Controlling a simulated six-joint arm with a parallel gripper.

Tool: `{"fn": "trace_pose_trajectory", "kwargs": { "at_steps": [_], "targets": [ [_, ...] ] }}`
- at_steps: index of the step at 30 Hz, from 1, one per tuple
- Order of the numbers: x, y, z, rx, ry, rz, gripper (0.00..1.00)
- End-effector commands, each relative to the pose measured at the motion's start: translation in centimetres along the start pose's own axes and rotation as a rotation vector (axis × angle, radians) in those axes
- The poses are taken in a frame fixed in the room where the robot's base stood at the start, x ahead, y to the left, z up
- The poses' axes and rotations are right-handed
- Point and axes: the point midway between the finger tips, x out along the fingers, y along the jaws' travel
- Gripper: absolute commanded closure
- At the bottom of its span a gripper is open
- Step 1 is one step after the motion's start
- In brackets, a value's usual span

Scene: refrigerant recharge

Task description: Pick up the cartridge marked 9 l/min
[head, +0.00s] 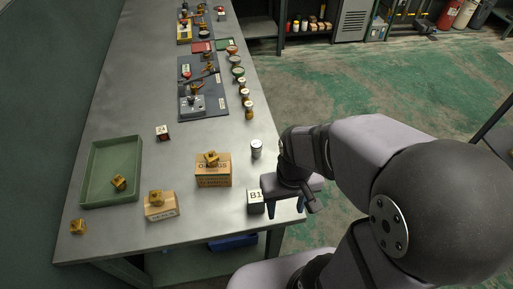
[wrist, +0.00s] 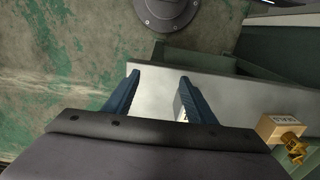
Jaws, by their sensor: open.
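Several brass block-shaped pieces that look like cartridges show in the head view; their markings are too small to read. One (head: 119,182) lies in the green tray, one (head: 78,227) on the bare table at the front left corner, one (head: 156,197) on a small cardboard box, and one (head: 211,158) on a larger cardboard box. A brass piece (wrist: 292,145) also shows at the right edge of the wrist view. My gripper (wrist: 158,78) is open and empty, with blue fingers over the table's edge, well right of the brass pieces.
A block marked B1 (head: 255,203) stands close beside my gripper. A silver can (head: 256,149), the larger box (head: 213,176), the small box (head: 162,211) and the green tray (head: 138,150) share the front table. Jars and fixtures line the back.

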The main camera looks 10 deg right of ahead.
Motion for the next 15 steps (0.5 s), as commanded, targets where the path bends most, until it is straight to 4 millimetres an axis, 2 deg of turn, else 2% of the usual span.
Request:
{"fn": "trace_pose_trajectory", "kwargs": {
  "at_steps": [5,8,14,15],
  "targets": [
    [-0.4,-0.2,-0.3,-0.033,0.01,-0.001,0.49],
    [-1.3,-0.5,-0.9,-0.113,0.036,-0.003,0.49],
    [-3.8,-1.8,-3.2,-0.377,0.13,0.002,0.49],
    [-4.7,-2.3,-4.2,-0.438,0.172,0.007,0.49]
  ]
}}
